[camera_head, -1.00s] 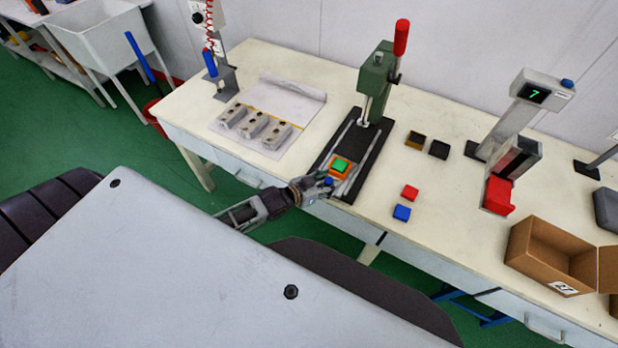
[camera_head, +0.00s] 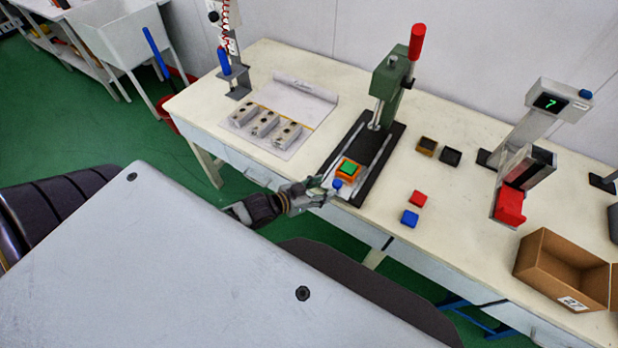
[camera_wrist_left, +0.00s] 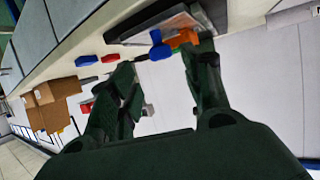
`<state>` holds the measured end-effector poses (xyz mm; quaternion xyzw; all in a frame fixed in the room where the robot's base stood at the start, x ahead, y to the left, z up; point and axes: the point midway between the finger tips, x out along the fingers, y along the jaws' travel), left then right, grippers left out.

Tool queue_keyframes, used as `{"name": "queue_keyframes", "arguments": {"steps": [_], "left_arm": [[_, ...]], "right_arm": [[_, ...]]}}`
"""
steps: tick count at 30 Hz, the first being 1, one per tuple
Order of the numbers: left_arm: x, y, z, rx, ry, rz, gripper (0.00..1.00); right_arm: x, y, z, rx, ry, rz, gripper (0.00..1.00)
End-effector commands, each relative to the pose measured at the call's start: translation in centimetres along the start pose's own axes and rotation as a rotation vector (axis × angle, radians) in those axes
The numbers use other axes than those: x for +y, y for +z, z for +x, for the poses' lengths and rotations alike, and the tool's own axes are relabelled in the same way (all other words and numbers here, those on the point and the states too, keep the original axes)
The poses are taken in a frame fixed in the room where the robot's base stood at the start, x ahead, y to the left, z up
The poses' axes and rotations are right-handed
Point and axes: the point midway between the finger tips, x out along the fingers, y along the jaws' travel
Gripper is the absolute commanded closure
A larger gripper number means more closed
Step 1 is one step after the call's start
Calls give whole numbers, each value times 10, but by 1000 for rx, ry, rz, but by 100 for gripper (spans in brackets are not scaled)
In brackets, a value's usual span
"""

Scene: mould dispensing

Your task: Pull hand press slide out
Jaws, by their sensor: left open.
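The hand press (camera_head: 389,80) is green with a red handle (camera_head: 417,41) and stands on a black base plate (camera_head: 379,166). Its slide (camera_head: 343,184) is at the front end of the plate, near the table edge. An orange block with a green top (camera_head: 349,168) sits on the slide. A blue knob (camera_head: 337,183) is at the slide's front; it also shows in the left wrist view (camera_wrist_left: 157,44). My left gripper (camera_head: 325,189) is open, its fingers just left of the knob. In the left wrist view the knob lies beyond and between the fingertips. I cannot tell if they touch it.
Grey mould blocks (camera_head: 264,124) lie on a sheet left of the press. Right of it are two dark small trays (camera_head: 426,146), a red block (camera_head: 418,198) and a blue block (camera_head: 409,218). A dispenser with a display (camera_head: 548,102) and a cardboard box (camera_head: 537,272) stand further right.

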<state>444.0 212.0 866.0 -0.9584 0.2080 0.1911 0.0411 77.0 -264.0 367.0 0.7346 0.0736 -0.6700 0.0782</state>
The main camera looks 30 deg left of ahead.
Motion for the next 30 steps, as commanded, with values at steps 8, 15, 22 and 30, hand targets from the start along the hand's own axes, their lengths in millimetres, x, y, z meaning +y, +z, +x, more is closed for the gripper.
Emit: {"name": "queue_keyframes", "arguments": {"steps": [8, 15, 22, 30], "left_arm": [[0, 1, -19, 0, 0, 0, 51], [0, 1, -35, -2, -1, -1, 51], [0, 0, -44, 0, 0, 0, 51], [0, 0, -47, 0, 0, 0, 51]], "right_arm": [[0, 0, 0, 0, 0, 0, 60], [0, 0, 0, 0, 0, 0, 60], [0, 0, 0, 0, 0, 0, 60], [0, 0, 0, 0, 0, 0, 60]]}}
